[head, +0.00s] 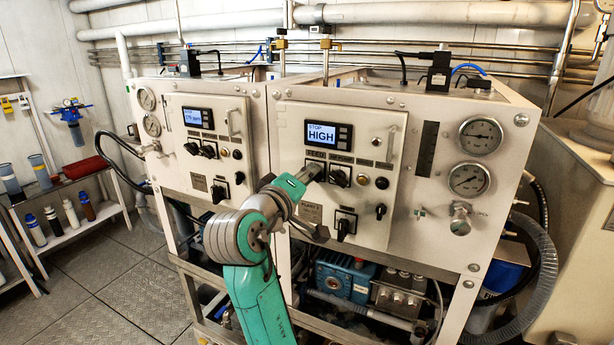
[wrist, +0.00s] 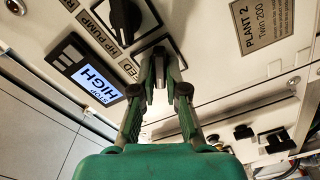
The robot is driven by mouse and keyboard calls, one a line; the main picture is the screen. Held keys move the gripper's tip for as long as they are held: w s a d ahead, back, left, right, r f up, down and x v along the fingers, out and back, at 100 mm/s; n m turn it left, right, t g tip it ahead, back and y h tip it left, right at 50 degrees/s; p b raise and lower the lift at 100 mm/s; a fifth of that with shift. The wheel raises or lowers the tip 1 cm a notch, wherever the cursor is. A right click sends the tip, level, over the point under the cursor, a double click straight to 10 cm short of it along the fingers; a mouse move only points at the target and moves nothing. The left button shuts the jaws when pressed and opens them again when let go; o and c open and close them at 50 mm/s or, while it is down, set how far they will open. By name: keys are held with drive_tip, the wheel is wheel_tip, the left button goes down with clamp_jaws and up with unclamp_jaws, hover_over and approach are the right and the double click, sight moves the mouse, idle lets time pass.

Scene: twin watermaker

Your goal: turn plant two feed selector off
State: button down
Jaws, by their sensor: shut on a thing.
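The plant two panel is the right-hand white panel (head: 385,215), with a plate reading "PLANT 2" (wrist: 262,22) in the wrist view. Its feed selector (wrist: 160,78) is a black knob under a label partly hidden by my fingers. My gripper (head: 312,171) reaches the panel at the feed label, just left of the HP pump knob (head: 340,177). In the wrist view my gripper (wrist: 160,72) is shut on the feed selector, with a finger on each side. The fingers hide most of the knob, so its angle is unclear. The HP pump knob (wrist: 124,18) is beside it.
The plant two display (head: 328,134) reads "STOP HIGH". A lower black knob (head: 345,223) sits below the pump knob. Pressure gauges (head: 480,135) are at the right. The plant one panel (head: 207,150) with similar knobs stands at the left. Shelves (head: 70,215) stand far left.

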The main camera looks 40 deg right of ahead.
drive_tip(key=shift+d, duration=0.1)
drive_tip(key=c, duration=1.2)
unclamp_jaws()
drive_tip(key=shift+d, duration=0.1)
drive_tip(key=v, duration=1.2)
